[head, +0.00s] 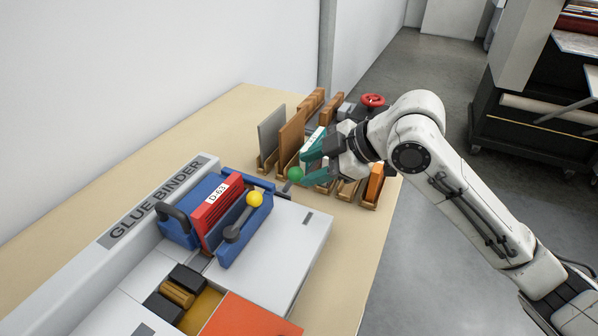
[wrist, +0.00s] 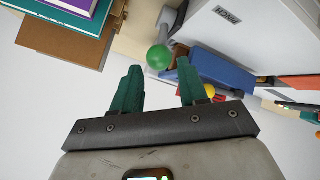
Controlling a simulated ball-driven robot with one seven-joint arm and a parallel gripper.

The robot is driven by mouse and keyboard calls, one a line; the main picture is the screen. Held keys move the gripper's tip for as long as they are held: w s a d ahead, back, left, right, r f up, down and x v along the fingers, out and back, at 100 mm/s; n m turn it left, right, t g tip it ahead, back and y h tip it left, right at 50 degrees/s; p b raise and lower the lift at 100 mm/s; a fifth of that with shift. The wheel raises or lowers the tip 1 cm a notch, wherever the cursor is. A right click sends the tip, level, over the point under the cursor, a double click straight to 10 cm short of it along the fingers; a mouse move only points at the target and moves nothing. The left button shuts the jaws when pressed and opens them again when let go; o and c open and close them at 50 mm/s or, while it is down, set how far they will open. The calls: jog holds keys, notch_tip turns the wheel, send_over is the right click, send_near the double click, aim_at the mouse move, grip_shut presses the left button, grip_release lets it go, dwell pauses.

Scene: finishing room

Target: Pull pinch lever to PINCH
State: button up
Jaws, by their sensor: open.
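A lever with a green ball knob (head: 295,173) stands at the far edge of the glue binder (head: 300,240). In the wrist view the green knob (wrist: 159,57) sits on a grey shaft, just beyond the gap between my fingertips. My gripper (head: 304,166) is open and empty, its teal fingers (wrist: 159,70) pointing toward the green knob. I cannot tell whether they touch it. A second lever with a yellow ball knob (head: 254,198) is on the blue carriage (head: 245,240). A small label (wrist: 228,15) on the binder top is too small to read surely.
A red block marked D-63 (head: 212,212) sits in the blue carriage. Upright boards (head: 291,138) in wooden holders stand close behind and beside my gripper. A red handwheel (head: 373,100) is farther back.

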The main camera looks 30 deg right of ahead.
jog(key=v, duration=0.5)
jog(key=shift+s+d+r, duration=0.15)
jog(key=shift+s+r, duration=0.05)
dwell(0.4)
